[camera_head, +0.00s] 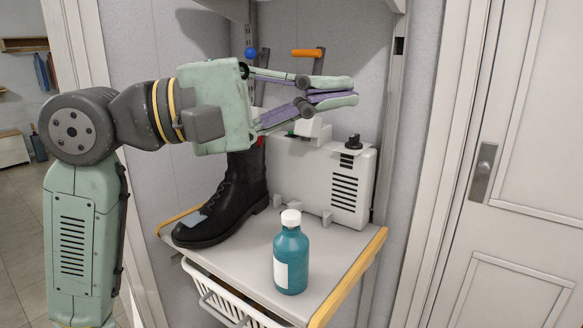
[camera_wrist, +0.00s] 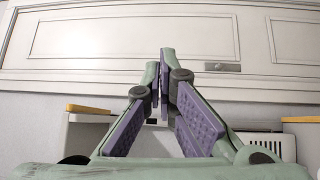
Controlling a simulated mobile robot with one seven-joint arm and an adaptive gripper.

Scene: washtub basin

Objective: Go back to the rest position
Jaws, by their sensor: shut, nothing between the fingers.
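My gripper (camera_head: 352,92) is raised above the shelf in the head view, pointing to the right. Its green fingers with purple pads are shut or nearly touching at the tips, with nothing between them. In the wrist view my gripper (camera_wrist: 164,92) shows the same, its fingertips meeting in front of a white door (camera_wrist: 130,50). My arm reaches in from the left side of the head view. The gripper hangs over the black boot and the white box, apart from the shelf surface.
A teal bottle (camera_head: 291,262) with a white cap stands upright at the shelf's (camera_head: 240,262) front. A black boot (camera_head: 232,200) stands behind it to the left, a white vented box (camera_head: 350,185) at the back. A white basket (camera_head: 215,300) hangs below. A door (camera_head: 520,170) is at right.

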